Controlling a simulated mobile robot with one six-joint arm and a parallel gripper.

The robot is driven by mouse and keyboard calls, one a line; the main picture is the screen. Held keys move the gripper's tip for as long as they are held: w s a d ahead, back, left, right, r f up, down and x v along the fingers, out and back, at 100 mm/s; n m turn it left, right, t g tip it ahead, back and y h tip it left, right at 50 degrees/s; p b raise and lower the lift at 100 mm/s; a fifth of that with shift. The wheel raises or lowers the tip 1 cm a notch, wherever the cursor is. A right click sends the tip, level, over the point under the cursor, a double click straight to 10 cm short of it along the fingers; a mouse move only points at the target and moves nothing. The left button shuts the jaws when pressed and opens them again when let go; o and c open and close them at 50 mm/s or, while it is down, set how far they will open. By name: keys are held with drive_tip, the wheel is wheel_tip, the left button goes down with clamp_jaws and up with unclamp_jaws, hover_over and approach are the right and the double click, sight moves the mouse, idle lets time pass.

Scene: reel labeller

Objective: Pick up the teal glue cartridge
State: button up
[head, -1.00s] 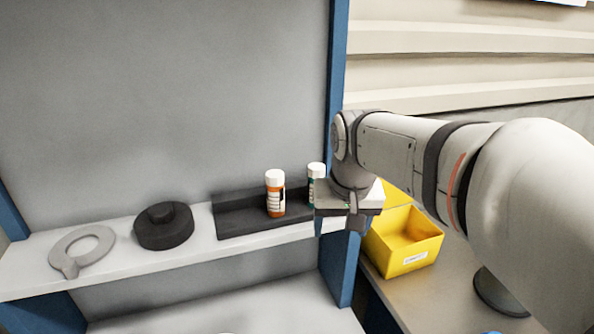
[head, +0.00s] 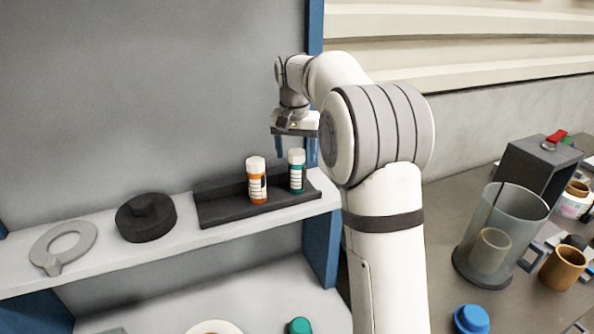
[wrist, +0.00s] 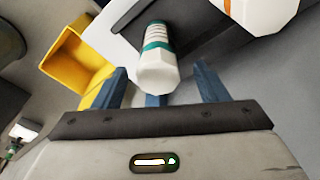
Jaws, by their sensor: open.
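The teal glue cartridge (head: 297,173) stands upright in the black tray on the shelf. It has a white cap and a white striped label. An orange cartridge (head: 257,183) with a white cap stands to its left in the same tray. My gripper (head: 295,148) is open and empty above the teal cartridge. In the wrist view my gripper (wrist: 160,85) has its blue fingers apart, with the teal cartridge (wrist: 158,62) showing between and beyond them, its cap toward the camera. The cartridge is not held.
The black tray (head: 225,212) lies at the shelf's right end, near a blue upright post (head: 322,240). A black round part (head: 146,218) and a grey ring (head: 62,245) lie left. A yellow bin (wrist: 72,62) is below. A clear container (head: 503,235) stands right.

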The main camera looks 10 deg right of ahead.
sight(297, 167)
drive_tip(key=f, duration=0.2)
drive_tip(key=f+p, duration=0.1)
drive_tip(key=f, duration=0.2)
drive_tip(key=shift+w+d+f+p, duration=0.15)
drive_tip(key=shift+w+f+p, duration=0.05)
drive_tip(key=shift+f+p, duration=0.1)
drive_tip(key=c, duration=1.1)
drive_tip(key=shift+c, duration=0.5)
drive_tip(key=shift+r, duration=0.2)
